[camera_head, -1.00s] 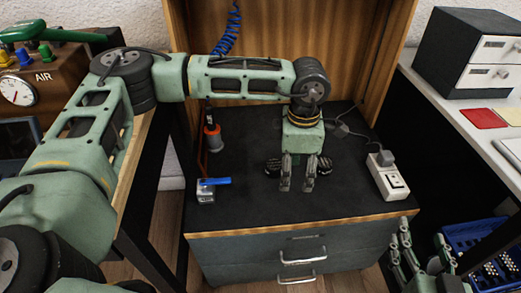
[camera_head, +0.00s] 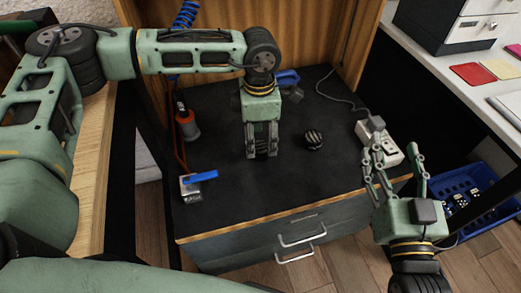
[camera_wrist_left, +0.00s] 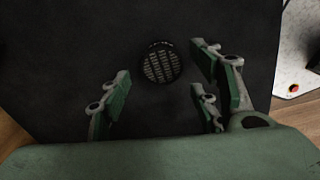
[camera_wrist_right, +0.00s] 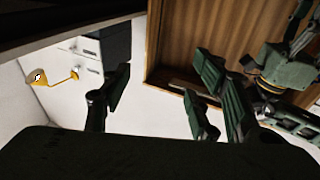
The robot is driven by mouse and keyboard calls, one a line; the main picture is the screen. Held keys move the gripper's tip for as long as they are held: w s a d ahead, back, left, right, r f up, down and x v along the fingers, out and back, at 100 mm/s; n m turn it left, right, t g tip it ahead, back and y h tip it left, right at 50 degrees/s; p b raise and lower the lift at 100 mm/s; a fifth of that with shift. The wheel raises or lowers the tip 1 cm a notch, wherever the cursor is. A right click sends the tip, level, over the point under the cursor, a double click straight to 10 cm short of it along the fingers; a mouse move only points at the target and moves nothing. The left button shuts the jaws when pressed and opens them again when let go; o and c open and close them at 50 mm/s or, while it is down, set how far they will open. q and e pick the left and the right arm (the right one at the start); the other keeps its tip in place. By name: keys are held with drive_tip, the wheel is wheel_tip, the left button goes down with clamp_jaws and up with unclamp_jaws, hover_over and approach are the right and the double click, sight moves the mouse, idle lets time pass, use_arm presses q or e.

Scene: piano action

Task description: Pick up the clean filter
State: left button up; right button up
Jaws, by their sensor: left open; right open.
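Two small dark round filters with pale stripes are on the black cabinet top (camera_head: 225,110). One filter (camera_head: 313,139) stands clear to the right of my left gripper. The other filter (camera_head: 262,146) shows partly between the fingers of my left gripper (camera_head: 262,153). In the left wrist view this filter (camera_wrist_left: 160,64) has a pale grid face and lies between the open fingers, not visibly gripped. I cannot tell which filter is clean. My right gripper (camera_head: 397,152) is open and empty near the cabinet's right front corner.
A white socket block (camera_head: 390,146) with a cable is at the cabinet's right edge. A small metal block with a blue handle (camera_head: 200,178) is at the left front, and a red-and-grey tool (camera_head: 187,124) hangs behind it. A blue crate (camera_head: 465,188) is at right.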

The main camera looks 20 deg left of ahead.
sight(260, 145)
use_arm(q)
wheel_tip(260, 145, down, 3)
drive_tip(key=shift+w+f+b, duration=0.1)
drive_tip(key=shift+f+b, duration=0.05)
drive_tip(key=shift+b, duration=0.25)
drive_tip(key=c, duration=1.1)
use_arm(e)
drive_tip(key=shift+s+a+r+t+y, duration=0.1)
drive_tip(key=shift+s+r+t+y, duration=0.1)
drive_tip(key=shift+r+t, duration=0.45)
drive_tip(key=shift+s+a+r+t+y, duration=0.1)
drive_tip(key=shift+s+r+t+y, duration=0.15)
drive_tip(key=shift+r, duration=0.75)
drive_tip(key=shift+s+r+t+y, duration=0.15)
drive_tip(key=shift+r+t, duration=0.35)
drive_tip(key=shift+r, duration=0.3)
drive_tip(key=shift+w, duration=0.1)
